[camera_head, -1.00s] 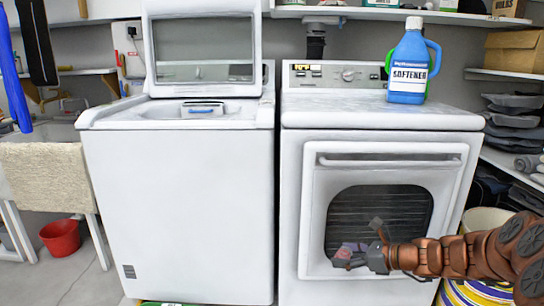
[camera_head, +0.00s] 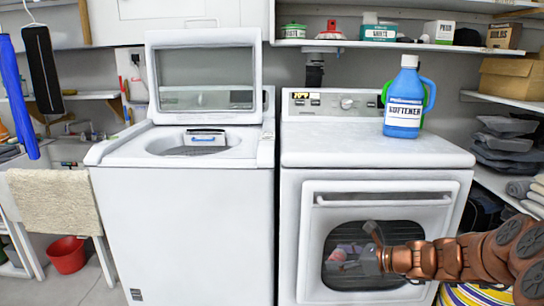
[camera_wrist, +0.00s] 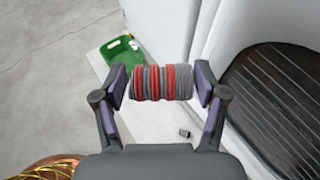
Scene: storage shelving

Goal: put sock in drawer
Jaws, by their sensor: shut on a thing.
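A rolled sock with grey and red stripes (camera_wrist: 160,82) is held crosswise between the two fingers of my gripper (camera_wrist: 163,88) in the wrist view. The fingers press on its two ends. In the head view my gripper (camera_head: 366,248) is at the lower right, in front of the white dryer's dark door window (camera_head: 385,240). The sock shows there only as a small, unclear reddish patch at the fingers. I cannot make out a drawer in either view.
The dryer (camera_head: 300,145) stands right of a white top-loading washer (camera_head: 185,230) with its lid raised. A blue softener bottle (camera_head: 402,105) stands on the dryer. A green container (camera_wrist: 122,52) lies on the floor beside the machines. Shelves (camera_head: 500,100) line the right side.

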